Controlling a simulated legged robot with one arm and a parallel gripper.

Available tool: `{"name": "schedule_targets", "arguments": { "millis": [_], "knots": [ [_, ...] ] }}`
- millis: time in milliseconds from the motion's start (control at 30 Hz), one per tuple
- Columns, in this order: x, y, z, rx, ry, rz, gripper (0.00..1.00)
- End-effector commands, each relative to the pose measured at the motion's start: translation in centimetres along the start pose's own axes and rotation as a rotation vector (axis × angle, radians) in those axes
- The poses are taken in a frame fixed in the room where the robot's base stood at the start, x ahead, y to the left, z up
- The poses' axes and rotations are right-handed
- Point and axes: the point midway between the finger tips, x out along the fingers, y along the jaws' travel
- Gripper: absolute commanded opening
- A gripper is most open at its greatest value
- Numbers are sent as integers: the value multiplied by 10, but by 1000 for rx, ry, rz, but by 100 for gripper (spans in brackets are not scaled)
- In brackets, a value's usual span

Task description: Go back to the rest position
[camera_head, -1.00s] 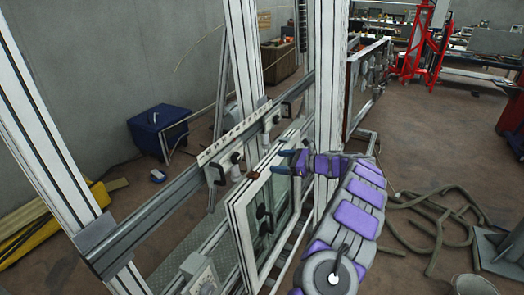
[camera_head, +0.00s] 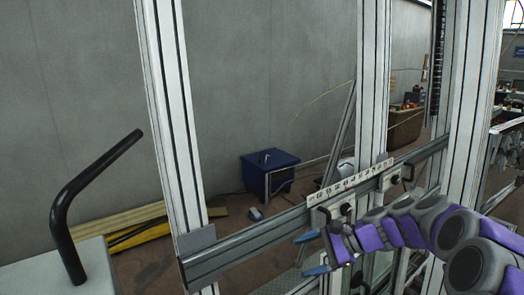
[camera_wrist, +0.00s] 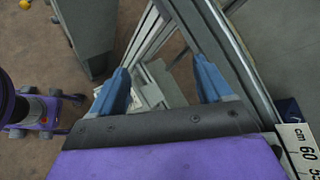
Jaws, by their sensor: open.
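My gripper (camera_head: 311,254) is at the lower right of the head view, at the end of my purple and grey arm. Its two blue fingers are apart and point left, in front of the metal frame's horizontal rail (camera_head: 250,232). In the wrist view my gripper (camera_wrist: 161,72) shows both blue fingers spread with nothing held between them. Frame bars and the floor show beyond the fingertips. The arm hides part of the rail and most of the glazed panel below it.
A white ruler strip (camera_head: 350,182) runs along the rail; it also shows at the wrist view's right edge (camera_wrist: 298,150). Upright posts (camera_head: 180,110) stand left and right. A bent black handle (camera_head: 75,205) rises at left. A blue box (camera_head: 270,172) sits behind the frame.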

Motion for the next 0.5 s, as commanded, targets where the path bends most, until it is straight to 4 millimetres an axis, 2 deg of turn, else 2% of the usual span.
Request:
{"name": "schedule_targets", "arguments": {
  "millis": [33, 100, 233, 333, 500],
  "knots": [
    [12, 18, 15, -58, 8, 50, 79],
    [24, 44, 31, -135, 22, 124, 79],
    [39, 94, 58, -279, 51, 259, 79],
    [47, 135, 72, -387, 76, 364, 79],
    [51, 209, 83, -559, 117, 543, 79]
  ]
}}
